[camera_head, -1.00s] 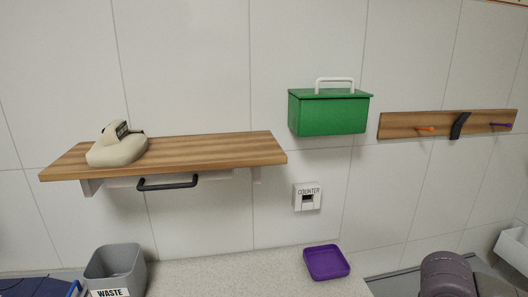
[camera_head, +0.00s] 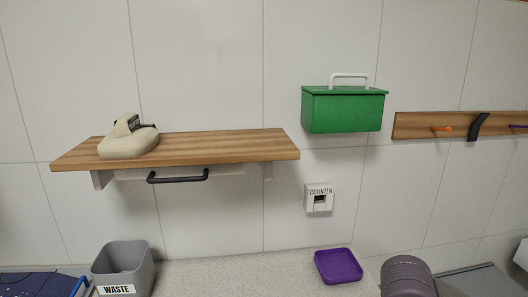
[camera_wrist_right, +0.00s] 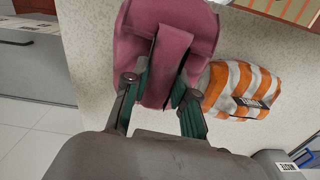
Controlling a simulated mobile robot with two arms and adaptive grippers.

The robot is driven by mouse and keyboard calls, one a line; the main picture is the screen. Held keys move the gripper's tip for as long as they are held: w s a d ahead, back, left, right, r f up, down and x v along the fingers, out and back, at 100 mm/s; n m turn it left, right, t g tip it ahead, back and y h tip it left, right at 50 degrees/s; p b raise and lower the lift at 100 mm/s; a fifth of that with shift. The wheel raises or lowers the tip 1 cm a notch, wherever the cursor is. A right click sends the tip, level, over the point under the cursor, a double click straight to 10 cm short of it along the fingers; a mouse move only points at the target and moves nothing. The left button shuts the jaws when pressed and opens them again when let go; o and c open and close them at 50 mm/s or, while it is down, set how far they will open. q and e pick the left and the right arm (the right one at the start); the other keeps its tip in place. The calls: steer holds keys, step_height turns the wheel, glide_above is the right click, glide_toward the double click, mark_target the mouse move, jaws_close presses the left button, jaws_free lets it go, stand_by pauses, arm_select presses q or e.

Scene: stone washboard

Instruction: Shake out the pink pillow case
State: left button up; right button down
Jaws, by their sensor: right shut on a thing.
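The pink pillow case (camera_wrist_right: 198,25) fills the top middle of the right wrist view. A narrow folded strip of it hangs down between my fingers. My right gripper (camera_wrist_right: 160,86) is shut on this strip, with a green-padded finger on each side. Part of the pillow case is cut off by the top of the picture. The cloth is not visible in the head view. My left gripper is in neither view.
An orange-and-white striped bundle (camera_wrist_right: 242,88) lies close right of the pillow case. A grey waste bin (camera_head: 140,268) and a purple tray (camera_head: 338,266) stand on the speckled counter (camera_head: 235,275). Above are a wooden shelf (camera_head: 220,143), a green box (camera_head: 343,112) and a hook rail (camera_head: 420,125).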

steer(key=r, duration=0.8)
steer(key=shift+w+r, duration=0.2)
steer(key=shift+w, duration=0.05)
steer(key=f, duration=0.9)
steer(key=shift+s+a+f, duration=0.1)
steer(key=shift+s+a, duration=0.05)
steer(key=shift+s, duration=0.2)
steer(key=shift+w+d, duration=0.2)
steer(key=shift+w, duration=0.05)
steer(key=shift+a, duration=0.2)
steer(key=shift+d, duration=0.1)
